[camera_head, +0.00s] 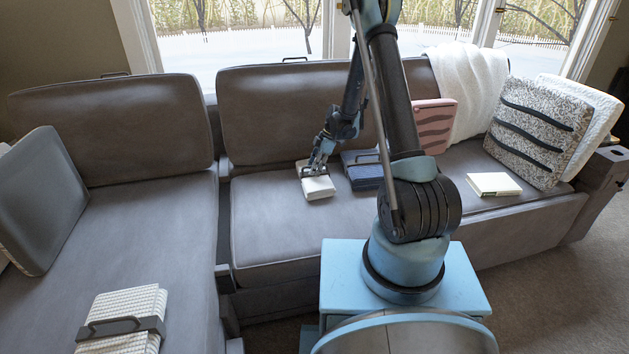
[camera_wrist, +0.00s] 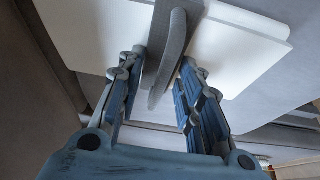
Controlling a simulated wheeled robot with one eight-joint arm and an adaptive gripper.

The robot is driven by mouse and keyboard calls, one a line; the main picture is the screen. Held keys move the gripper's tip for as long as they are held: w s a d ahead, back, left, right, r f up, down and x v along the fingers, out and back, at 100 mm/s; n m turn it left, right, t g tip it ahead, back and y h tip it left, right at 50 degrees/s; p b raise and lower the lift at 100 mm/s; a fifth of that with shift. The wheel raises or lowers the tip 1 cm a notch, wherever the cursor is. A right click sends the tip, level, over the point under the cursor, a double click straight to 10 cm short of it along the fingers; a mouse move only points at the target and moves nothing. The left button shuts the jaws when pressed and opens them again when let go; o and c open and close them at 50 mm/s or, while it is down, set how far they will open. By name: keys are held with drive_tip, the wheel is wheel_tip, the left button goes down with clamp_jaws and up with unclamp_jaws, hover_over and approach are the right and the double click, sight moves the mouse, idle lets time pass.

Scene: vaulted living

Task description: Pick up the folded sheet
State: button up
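A white folded sheet (camera_head: 318,188) with a grey strap and raised handle lies on the seat of the middle sofa section. In the wrist view the sheet (camera_wrist: 245,45) fills the upper part, and its grey handle (camera_wrist: 170,55) runs between my fingers. My gripper (camera_head: 316,172) is at the sheet, pointing down over its handle. In the wrist view my gripper (camera_wrist: 164,62) has its two fingers apart, one on each side of the handle. The fingers look close to the handle; whether they touch it is hard to tell. The sheet rests on the seat.
A dark blue folded item (camera_head: 362,177) lies just right of the sheet. A pink item (camera_head: 434,124), a cream book-like block (camera_head: 494,184), and a speckled cushion (camera_head: 537,130) are farther right. A white knit bundle (camera_head: 125,305) lies at lower left. The sofa backrest (camera_head: 280,115) stands behind.

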clamp_jaws()
drive_tip(key=shift+r, duration=0.1)
